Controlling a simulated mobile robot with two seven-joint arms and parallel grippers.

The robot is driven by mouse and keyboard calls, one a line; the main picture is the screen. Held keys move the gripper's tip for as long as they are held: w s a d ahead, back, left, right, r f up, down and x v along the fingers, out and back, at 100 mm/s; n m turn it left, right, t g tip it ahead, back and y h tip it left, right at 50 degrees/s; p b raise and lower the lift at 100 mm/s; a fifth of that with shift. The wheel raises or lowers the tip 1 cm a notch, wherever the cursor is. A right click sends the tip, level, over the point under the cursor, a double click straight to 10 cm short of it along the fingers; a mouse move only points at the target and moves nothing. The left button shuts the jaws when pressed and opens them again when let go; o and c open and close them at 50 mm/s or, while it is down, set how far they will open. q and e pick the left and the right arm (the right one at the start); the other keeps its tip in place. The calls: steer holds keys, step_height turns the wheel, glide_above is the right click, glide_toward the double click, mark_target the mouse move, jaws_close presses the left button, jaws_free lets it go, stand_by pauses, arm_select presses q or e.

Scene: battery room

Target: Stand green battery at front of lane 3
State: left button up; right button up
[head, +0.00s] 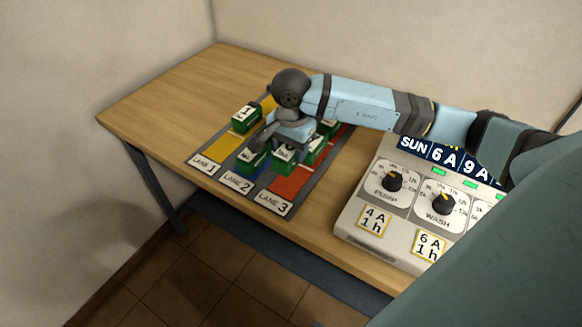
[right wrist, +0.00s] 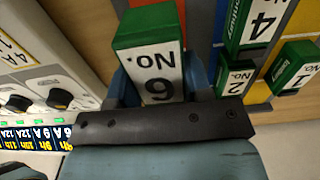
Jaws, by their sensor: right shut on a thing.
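My right gripper (head: 287,141) is shut on a green battery (head: 284,157) with a white "No." label. In the right wrist view the held battery (right wrist: 150,50) sits between the blue fingers, its digit looking like a 6 or 9. In the head view it shows near the boundary of lanes 2 and 3; I cannot tell whether it touches the mat. Lane 3 (head: 289,182) is red, with its bare front behind the "LANE 3" label. My left gripper is not in view.
Battery 1 (head: 246,117) stands in yellow lane 1. Another battery (head: 252,159) stands in blue lane 2, close left of the held one. More batteries (head: 317,148) show behind at right, partly hidden. A control panel (head: 357,216) with dials stands right of the mat.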

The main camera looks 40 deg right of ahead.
step_height(320, 180, down, 7)
steer(key=shift+r, duration=0.1)
stand_by(0.4)
steer(key=shift+f, duration=0.25)
steer(key=o, duration=1.3)
steer(key=shift+r, duration=0.15)
